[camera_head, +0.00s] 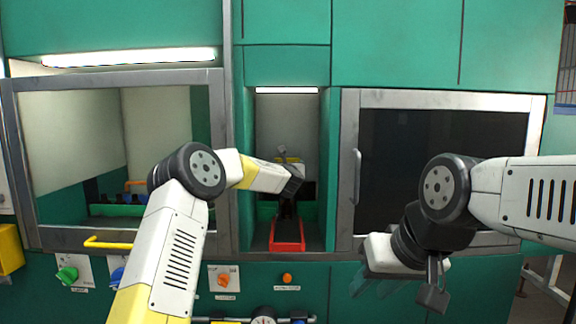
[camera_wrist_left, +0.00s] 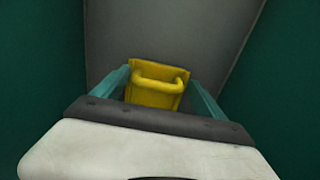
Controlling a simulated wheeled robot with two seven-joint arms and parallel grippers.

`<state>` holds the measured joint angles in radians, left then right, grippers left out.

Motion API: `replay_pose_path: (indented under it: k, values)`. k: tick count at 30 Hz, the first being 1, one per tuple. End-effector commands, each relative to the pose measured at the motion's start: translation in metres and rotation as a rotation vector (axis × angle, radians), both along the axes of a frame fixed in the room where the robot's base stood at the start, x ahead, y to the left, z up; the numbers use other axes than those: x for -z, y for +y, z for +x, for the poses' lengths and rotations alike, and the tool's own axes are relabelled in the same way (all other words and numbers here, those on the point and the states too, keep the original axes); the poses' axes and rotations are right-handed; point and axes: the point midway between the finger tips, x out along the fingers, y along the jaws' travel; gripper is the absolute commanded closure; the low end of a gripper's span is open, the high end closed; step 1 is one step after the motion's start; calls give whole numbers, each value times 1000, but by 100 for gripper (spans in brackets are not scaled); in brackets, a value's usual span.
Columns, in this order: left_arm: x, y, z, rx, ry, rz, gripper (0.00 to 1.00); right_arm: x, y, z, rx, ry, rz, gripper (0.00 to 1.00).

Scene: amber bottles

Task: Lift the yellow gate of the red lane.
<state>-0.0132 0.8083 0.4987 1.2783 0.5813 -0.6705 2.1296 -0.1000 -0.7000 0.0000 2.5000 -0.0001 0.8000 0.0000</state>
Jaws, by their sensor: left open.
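The red lane (camera_head: 288,246) is a narrow channel with a red front end, low in the central alcove. The yellow gate (camera_wrist_left: 157,82) has a raised bar handle and stands ahead of my left gripper. In the head view, a bit of yellow (camera_head: 290,160) shows above my left wrist; most of the gate is hidden. My left gripper (camera_wrist_left: 160,98) is open, one teal finger on each side of the gate's handle; contact cannot be told. My right gripper (camera_head: 385,284) hangs outside, in front of the cabinet, away from the lane; its fingers blend into the teal panel.
Teal walls closely flank the alcove (camera_head: 330,190). A dark framed window with a handle (camera_head: 356,178) is to its right, and an open bay with a yellow bar handle (camera_head: 108,243) to its left. Knobs, including a green one (camera_head: 67,274) and an orange one (camera_head: 224,280), line the panel below.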

Motion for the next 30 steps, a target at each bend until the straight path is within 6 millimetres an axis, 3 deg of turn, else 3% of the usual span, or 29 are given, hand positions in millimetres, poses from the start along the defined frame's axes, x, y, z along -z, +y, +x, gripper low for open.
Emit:
replay_pose_path:
  k: [12, 26, 30]
  values:
    - [-2, 0, -60, 2, -2, 1, 18, 0, 0, 0, 0, 0, 0, 64]
    - [-3, -2, -69, 6, -3, 7, 18, 0, 0, 0, 0, 0, 0, 64]
    - [-19, -9, -85, 64, -4, 153, 18, 0, 0, 0, 0, 0, 0, 64]
